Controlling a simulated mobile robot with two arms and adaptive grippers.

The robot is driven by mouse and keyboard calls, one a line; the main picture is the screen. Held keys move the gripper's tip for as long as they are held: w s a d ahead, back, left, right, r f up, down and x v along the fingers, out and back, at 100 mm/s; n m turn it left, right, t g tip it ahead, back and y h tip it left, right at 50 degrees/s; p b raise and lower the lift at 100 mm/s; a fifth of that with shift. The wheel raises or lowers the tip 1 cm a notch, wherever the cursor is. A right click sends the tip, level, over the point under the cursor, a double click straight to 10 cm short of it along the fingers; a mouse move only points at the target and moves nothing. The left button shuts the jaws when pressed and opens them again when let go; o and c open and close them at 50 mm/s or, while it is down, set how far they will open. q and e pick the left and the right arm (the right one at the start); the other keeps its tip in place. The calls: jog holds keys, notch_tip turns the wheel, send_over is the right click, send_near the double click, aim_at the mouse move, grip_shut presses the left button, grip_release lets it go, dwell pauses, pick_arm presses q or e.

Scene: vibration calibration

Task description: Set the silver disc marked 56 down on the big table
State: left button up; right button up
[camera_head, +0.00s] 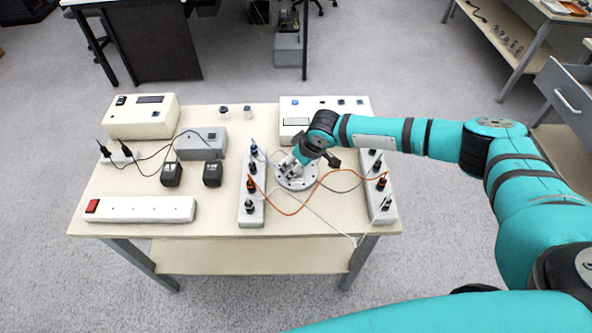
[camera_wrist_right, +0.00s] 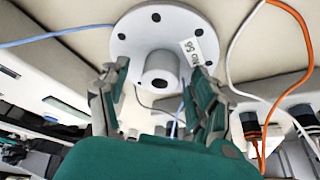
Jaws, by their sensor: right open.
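In the right wrist view the disc (camera_wrist_right: 150,38) shows a ring of holes, a raised round hub and a white label reading No 56. My right gripper (camera_head: 291,167) is low over the disc and hides part of it in the head view. In the wrist view its fingers (camera_wrist_right: 157,74) are spread apart, one on each side of the hub, with gaps visible. My left gripper is not in view.
Terminal strips (camera_head: 251,189) and (camera_head: 377,186) stand close on both sides of the disc. Orange and white cables (camera_head: 292,213) run near it. A white instrument (camera_head: 300,112) is behind, and a white power strip (camera_head: 140,209) lies front left.

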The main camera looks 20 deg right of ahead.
jog(key=shift+c, duration=0.4)
grip_shut()
jog(key=shift+r, duration=0.1)
